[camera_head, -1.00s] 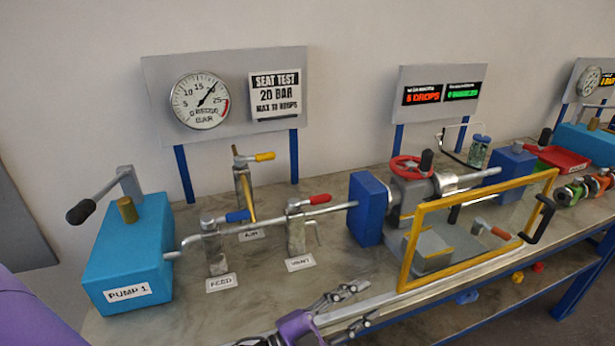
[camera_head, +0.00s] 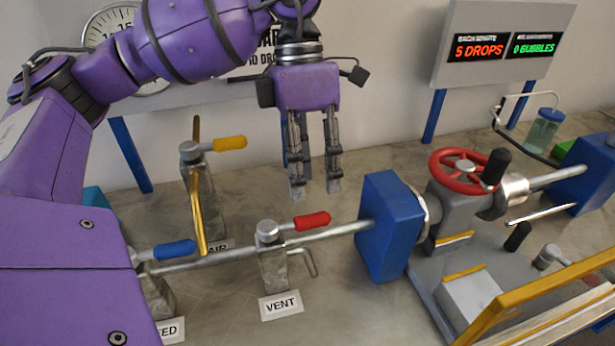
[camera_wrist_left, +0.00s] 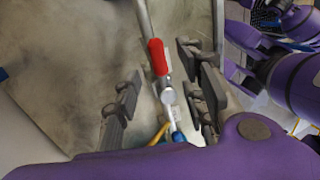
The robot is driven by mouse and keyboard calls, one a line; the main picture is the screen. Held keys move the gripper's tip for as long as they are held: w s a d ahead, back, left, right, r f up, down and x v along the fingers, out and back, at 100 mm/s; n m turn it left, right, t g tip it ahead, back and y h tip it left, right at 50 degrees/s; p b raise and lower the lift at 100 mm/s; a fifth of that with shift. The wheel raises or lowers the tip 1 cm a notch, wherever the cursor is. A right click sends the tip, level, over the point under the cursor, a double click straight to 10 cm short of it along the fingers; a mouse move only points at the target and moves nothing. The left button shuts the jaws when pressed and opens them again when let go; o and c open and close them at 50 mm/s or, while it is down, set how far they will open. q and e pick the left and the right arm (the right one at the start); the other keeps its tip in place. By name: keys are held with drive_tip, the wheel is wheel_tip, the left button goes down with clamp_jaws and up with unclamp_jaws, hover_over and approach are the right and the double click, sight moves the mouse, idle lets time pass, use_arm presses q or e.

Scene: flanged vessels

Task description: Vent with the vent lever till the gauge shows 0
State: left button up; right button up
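The vent lever (camera_head: 312,221) has a red grip pointing right, along the pipe from the grey valve block above the VENT label (camera_head: 281,305). It also shows in the left wrist view (camera_wrist_left: 157,57), between the spread fingers. My left gripper (camera_head: 316,190) is open and empty, pointing down above and just behind the red grip, not visibly touching it. It also shows in the left wrist view (camera_wrist_left: 161,88). The gauge (camera_head: 103,28) is mostly hidden behind my left arm; its needle cannot be read. My right gripper is not in view.
A yellow-gripped lever (camera_head: 230,143) stands behind left, at the AIR label. A blue-gripped lever (camera_head: 175,250) is at the left, by the FEED label. A blue flange block (camera_head: 384,225) stands right of the vent lever. A red handwheel (camera_head: 470,170) and yellow guard frame (camera_head: 540,295) are farther right.

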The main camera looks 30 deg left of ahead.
sight(310, 215)
use_arm(q)
drive_tip(key=x, duration=0.6)
drive_tip(key=shift+s+a, duration=0.2)
drive_tip(key=shift+a, duration=0.05)
drive_tip(key=shift+f, duration=0.35)
drive_tip(key=shift+d+f, duration=0.1)
drive_tip(key=shift+f, duration=0.1)
drive_tip(key=c, duration=0.8)
clamp_jaws()
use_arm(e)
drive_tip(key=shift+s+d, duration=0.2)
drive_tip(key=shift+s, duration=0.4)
